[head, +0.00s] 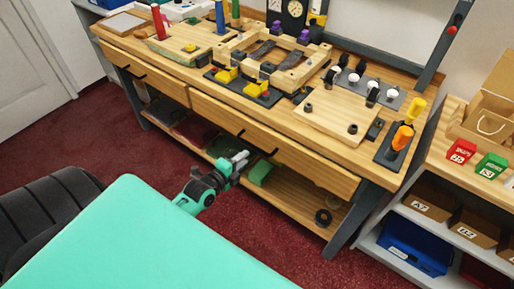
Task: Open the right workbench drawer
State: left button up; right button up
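The workbench (380,177) has two wooden drawer fronts below its top. The right drawer (310,165) has a long front with a dark handle (243,133), partly hard to make out near my gripper. I cannot tell whether this drawer is fully shut. The left drawer (160,84) has its own dark handle (137,74). My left gripper (243,157) is just below the right drawer's front, close to its handle, with its grey fingers pointing toward the bench. Whether it touches the handle or how far its fingers are apart is too small to tell. My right gripper is out of view.
The bench top carries a wooden frame (232,47), yellow clamps and a board (325,112). A lower shelf holds a green item (262,173). A shelf unit (395,205) with bins stands right. Red carpet lies in front.

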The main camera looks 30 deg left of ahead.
aim_at(257, 148)
pick_arm(q)
jog(key=x, duration=0.8)
jog(key=shift+w+d+f, duration=0.1)
jog(key=shift+w, duration=0.15)
jog(key=shift+c, duration=0.5)
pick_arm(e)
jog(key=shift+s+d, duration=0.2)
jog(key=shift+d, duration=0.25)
